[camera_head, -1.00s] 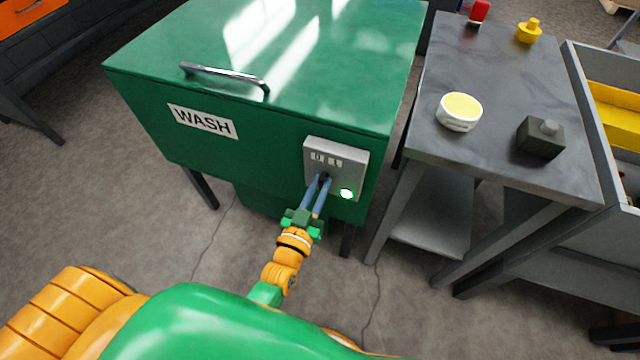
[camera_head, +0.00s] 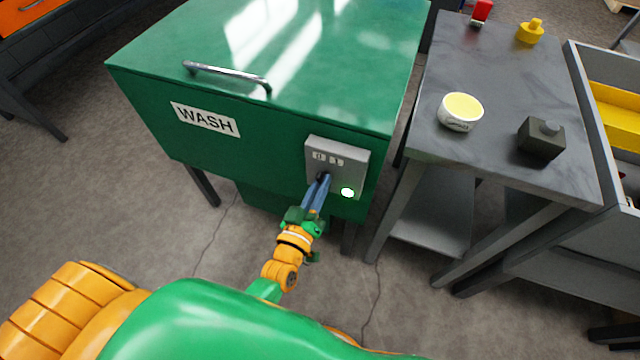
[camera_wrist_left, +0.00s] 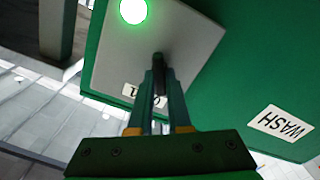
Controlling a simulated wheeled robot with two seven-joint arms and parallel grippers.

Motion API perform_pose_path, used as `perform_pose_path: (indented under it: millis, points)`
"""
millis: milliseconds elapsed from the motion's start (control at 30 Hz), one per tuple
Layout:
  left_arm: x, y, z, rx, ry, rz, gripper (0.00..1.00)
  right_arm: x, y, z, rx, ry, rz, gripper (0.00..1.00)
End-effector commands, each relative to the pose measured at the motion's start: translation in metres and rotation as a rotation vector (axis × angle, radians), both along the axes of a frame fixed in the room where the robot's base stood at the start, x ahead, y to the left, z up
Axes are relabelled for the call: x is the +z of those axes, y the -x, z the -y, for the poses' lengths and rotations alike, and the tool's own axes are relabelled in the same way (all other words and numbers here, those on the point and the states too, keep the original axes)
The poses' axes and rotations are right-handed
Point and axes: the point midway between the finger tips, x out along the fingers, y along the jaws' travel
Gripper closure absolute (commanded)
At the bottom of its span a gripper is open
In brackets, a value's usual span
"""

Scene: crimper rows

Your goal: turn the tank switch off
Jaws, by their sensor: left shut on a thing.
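The green wash tank (camera_head: 262,137) stands in the middle of the head view, with a WASH label on its front. A grey switch plate (camera_head: 350,160) sits at the right of that front, marked 0 and 1, with a green lamp (camera_head: 347,192) lit. My left gripper (camera_head: 323,181) is shut on the dark switch knob below the marks. In the left wrist view the knob (camera_wrist_left: 158,62) shows between the fingertips, and the lamp (camera_wrist_left: 133,11) is lit there too. The gripper is rolled relative to the plate. My right gripper is not in view.
A grey table (camera_head: 480,80) stands to the right of the tank, holding a yellow-topped tub (camera_head: 461,111), a dark block (camera_head: 541,138), a yellow knobbed piece (camera_head: 530,32) and a red item (camera_head: 481,12). The tank lid has a metal handle (camera_head: 228,76).

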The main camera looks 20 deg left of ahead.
Motion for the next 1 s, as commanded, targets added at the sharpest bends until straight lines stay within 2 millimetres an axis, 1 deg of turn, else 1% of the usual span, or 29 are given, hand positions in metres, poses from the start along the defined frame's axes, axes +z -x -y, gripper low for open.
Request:
perform_pose_path:
  millis: [367,400,467,500,733,800,867,1000]
  points:
    - [0.001,-0.001,0.000,0.001,0.007,0.004,1.00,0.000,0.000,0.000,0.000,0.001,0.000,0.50]
    - [0.001,-0.001,0.000,0.001,0.007,0.004,0.76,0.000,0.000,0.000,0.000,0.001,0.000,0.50]
    - [0.001,-0.001,0.000,0.001,0.006,0.004,0.60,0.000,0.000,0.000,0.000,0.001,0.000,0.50]
    - [0.001,-0.001,0.000,0.001,0.006,0.003,0.54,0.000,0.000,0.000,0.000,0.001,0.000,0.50]
    - [0.001,0.000,0.000,0.001,0.005,0.001,0.54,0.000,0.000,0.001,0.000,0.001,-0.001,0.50]
    - [0.000,0.003,0.000,0.001,0.005,0.001,0.54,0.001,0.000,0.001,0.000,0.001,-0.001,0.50]
    - [0.000,0.013,0.000,0.000,0.005,-0.002,0.54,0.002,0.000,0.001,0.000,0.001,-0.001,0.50]
    - [0.000,0.044,-0.001,-0.001,0.006,-0.003,0.54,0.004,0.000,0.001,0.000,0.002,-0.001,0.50]
